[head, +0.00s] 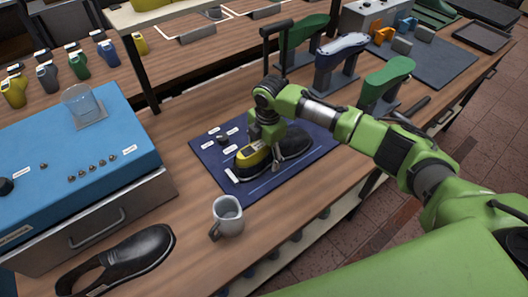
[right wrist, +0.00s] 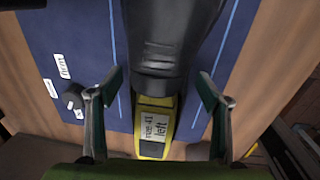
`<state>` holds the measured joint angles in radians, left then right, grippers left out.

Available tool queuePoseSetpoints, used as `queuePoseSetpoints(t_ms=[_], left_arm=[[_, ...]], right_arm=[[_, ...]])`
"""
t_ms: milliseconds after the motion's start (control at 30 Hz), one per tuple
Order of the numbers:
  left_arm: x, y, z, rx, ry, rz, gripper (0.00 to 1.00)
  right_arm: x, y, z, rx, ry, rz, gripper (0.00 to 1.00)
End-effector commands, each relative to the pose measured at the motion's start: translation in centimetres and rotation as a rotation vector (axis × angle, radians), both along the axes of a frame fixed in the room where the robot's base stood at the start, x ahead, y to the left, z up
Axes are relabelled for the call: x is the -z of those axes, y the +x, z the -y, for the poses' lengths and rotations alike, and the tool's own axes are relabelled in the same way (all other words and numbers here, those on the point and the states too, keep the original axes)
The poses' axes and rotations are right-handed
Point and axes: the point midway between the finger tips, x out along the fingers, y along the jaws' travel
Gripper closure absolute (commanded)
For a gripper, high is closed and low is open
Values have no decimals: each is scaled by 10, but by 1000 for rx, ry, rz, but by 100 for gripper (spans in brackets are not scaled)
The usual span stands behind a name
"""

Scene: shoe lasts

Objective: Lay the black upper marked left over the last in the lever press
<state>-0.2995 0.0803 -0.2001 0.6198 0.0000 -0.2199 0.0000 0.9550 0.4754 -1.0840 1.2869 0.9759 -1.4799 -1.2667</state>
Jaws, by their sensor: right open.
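A black upper (head: 290,143) lies on the dark blue mat (head: 212,160), with a yellow piece (head: 252,160) at its left end. In the right wrist view the upper (right wrist: 170,55) meets the yellow piece (right wrist: 152,150), whose white label reads "left". My right gripper (head: 265,140) is right over them. In its wrist view its fingers (right wrist: 157,100) are open, one on each side, with gaps and no clear contact. A black lever-like post (head: 265,50) stands by a green last (head: 303,30) at the back; I cannot tell surely whether this is the lever press. My left gripper is not in view.
A grey mug (head: 228,217) stands in front of the mat. A black shoe (head: 125,258) lies at the front left. A blue-topped drawer unit (head: 60,150) fills the left side. Another green last (head: 388,78) and a blue-white one (head: 342,45) stand behind my right arm.

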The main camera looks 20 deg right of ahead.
Motion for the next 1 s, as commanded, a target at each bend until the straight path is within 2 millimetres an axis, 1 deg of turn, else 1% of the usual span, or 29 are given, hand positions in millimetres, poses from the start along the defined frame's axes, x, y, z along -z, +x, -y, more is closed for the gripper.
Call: queuePoseSetpoints(t_ms=[33, 167, 267, 500, 600, 700, 833, 1000], left_arm=[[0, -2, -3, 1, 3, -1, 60], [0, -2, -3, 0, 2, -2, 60], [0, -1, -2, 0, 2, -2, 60], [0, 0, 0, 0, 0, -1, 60], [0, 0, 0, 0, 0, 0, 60], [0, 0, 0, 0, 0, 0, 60], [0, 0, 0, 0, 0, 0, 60], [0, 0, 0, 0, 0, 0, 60]], right_arm=[[0, 0, 0, 0, 0, 0, 29], [-9, 0, 0, 0, 2, 2, 29], [-26, -1, 0, 0, 2, 3, 29], [-77, -6, 2, 0, 1, 4, 29], [-95, -7, 3, -1, 0, 4, 29], [-108, -9, 3, 0, 1, 2, 29], [-118, -10, 4, 1, 0, 1, 29], [-120, -10, 4, 1, 0, 0, 29]])
